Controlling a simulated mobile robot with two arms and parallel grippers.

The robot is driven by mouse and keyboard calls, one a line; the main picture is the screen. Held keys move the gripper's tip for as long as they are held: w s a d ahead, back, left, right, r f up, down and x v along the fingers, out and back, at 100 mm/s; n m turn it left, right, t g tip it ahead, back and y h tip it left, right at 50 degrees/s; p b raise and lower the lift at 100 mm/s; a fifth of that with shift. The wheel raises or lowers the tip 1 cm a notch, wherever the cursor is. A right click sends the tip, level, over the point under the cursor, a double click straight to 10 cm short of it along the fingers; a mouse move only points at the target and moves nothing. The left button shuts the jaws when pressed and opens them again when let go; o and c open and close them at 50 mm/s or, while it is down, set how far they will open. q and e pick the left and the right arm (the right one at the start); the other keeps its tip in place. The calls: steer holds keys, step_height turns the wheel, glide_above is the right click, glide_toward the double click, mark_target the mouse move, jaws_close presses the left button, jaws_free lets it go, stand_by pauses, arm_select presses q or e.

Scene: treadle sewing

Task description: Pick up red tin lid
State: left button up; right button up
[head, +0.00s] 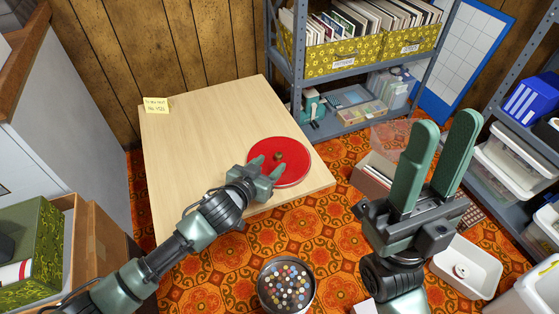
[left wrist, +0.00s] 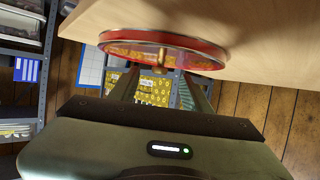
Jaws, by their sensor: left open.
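The red tin lid (head: 296,172) lies flat on the light wooden table (head: 190,140), near its front right corner. It is a round red disc with a small brown knob (head: 279,157) at its middle. My left gripper (head: 266,164) is open over the lid's left part, its fingers pointing toward the knob. In the left wrist view the lid (left wrist: 125,36) shows edge-on at the top, with the knob (left wrist: 161,54) between the lines of the two open fingers. Contact cannot be told. My right gripper (head: 446,122) is open and empty, raised at the right, away from the table.
A yellow note (head: 156,106) lies at the table's back left. A round tin of buttons (head: 287,285) stands on the patterned floor in front. Metal shelves (head: 299,60) with yellow boxes stand behind. A white tub (head: 466,266) and an open box (head: 371,178) are at the right.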

mark_target(278, 156)
arm_select(q)
steer(key=b+x, duration=0.2)
steer(key=x, duration=0.2)
steer(key=shift+w+r, duration=0.15)
steer(key=shift+w+d, duration=0.25)
steer(key=shift+w, duration=0.1)
jaws_close()
